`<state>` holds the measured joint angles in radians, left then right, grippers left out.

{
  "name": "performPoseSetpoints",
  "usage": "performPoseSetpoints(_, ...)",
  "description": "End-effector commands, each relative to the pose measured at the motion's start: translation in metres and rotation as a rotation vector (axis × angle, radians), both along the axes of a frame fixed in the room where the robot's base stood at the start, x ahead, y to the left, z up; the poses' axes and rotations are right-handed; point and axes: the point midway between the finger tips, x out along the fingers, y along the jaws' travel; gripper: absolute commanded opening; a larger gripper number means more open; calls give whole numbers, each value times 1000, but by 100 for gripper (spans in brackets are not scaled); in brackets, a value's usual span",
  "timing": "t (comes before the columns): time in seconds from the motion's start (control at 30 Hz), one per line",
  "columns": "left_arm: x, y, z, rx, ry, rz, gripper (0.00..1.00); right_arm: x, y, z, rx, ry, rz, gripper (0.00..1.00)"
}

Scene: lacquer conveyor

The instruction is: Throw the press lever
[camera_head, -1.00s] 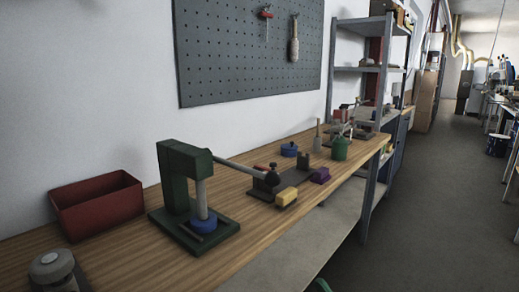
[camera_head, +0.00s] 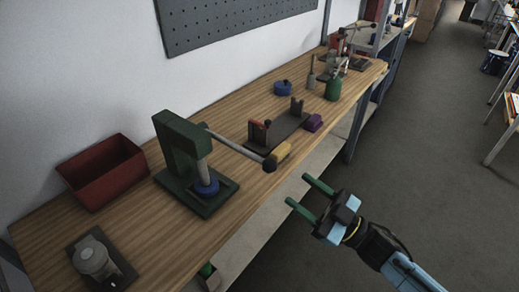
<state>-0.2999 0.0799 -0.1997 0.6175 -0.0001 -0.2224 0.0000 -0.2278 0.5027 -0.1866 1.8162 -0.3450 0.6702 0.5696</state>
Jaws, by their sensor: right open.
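The green press (camera_head: 181,152) stands on the wooden bench, with a blue round piece (camera_head: 206,187) under its grey ram. Its lever (camera_head: 236,147) is a grey rod that reaches out to the right and slopes down to a dark ball knob (camera_head: 269,165). My right gripper (camera_head: 305,191) is open and empty, with two green fingers pointing up and left. In the picture it is to the right of and below the knob, beyond the bench's front edge, and apart from the lever. My left gripper is out of view.
A yellow block (camera_head: 281,152) shows just behind the knob, near a dark fixture (camera_head: 278,128) and a purple block (camera_head: 313,122). A red bin (camera_head: 103,177) stands left of the press. A green can (camera_head: 333,88) is farther back.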

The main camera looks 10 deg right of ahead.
Motion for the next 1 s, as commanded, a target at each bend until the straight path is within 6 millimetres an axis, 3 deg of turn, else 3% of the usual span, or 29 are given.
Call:
performPoseSetpoints(0.5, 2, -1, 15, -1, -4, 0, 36, 68, 65, 39, 3, -5, -1, 51)
performPoseSetpoints(0.7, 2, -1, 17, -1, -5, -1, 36, 79, 77, 44, 2, -1, -1, 51)
performPoseSetpoints(1.0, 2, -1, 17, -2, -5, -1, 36, 81, 79, 45, 2, -1, 0, 51)
